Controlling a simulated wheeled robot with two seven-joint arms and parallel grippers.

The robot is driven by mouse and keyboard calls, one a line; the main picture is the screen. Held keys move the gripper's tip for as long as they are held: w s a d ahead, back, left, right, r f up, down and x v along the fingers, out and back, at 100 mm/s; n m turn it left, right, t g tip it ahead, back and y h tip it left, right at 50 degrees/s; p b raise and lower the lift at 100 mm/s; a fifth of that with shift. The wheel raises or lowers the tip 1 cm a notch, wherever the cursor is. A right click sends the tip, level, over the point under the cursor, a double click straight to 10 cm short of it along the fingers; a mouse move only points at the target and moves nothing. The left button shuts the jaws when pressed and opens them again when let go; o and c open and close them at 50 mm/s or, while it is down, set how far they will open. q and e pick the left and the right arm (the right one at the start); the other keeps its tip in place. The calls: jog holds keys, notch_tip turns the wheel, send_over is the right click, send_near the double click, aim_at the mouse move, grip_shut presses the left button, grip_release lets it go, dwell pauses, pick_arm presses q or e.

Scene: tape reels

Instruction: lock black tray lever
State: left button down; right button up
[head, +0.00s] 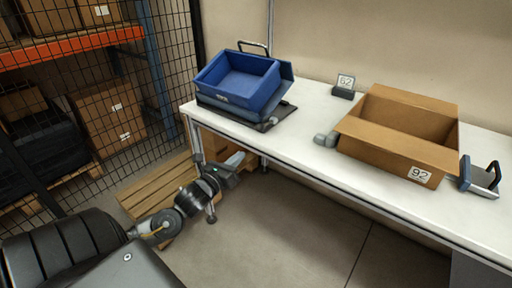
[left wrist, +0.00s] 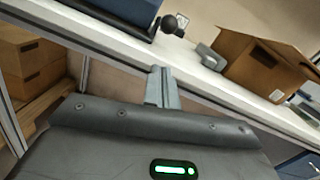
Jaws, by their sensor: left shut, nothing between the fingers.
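A blue open tray (head: 240,83) sits tilted on a dark base (head: 235,114) at the left end of the white table. A dark round knob (head: 271,121), apparently a lever's end, shows at the base's front right corner. In the left wrist view the black ball knob (left wrist: 170,24) stands beside the blue tray (left wrist: 128,8). My left gripper (head: 238,158) is low in front of the table edge, below the knob and apart from it. Its fingers (left wrist: 161,74) are shut and empty, pointing towards the table. The lever's full arm cannot be made out. My right gripper is not in view.
An open cardboard box (head: 385,158) marked 92 stands on the table's right, with a grey object (head: 325,140) beside it. A number sign (head: 344,87) stands behind. A blue, black-handled item (head: 480,177) lies far right. The table edge lies close to my left gripper.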

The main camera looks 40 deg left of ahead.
aim_at(265, 125)
pick_arm(q)
jog(key=shift+d+r, duration=0.2)
jog(key=shift+r, duration=0.25)
